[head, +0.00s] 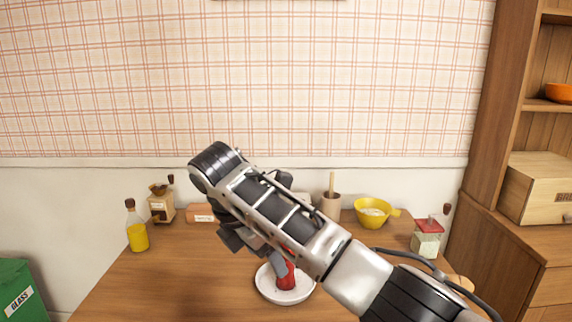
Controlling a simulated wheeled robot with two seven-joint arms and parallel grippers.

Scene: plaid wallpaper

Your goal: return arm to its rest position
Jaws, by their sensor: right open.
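My right arm comes in from the lower right and reaches across the middle of the head view. My right gripper (268,257) points down at the end of it, open, above or beside a red object (287,277). The red object stands on a white plate (271,291) on the wooden table. The arm hides part of the red object and the plate. I cannot tell whether the fingers touch the red object. My left gripper is not in view.
The table (180,280) holds an oil bottle (137,230), a grinder (160,205), a yellow bowl (372,214), a cup (330,205) and a red-lidded jar (427,240) along the back. A green bin (18,290) stands left and a wooden cabinet (490,150) right. The table's left front is clear.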

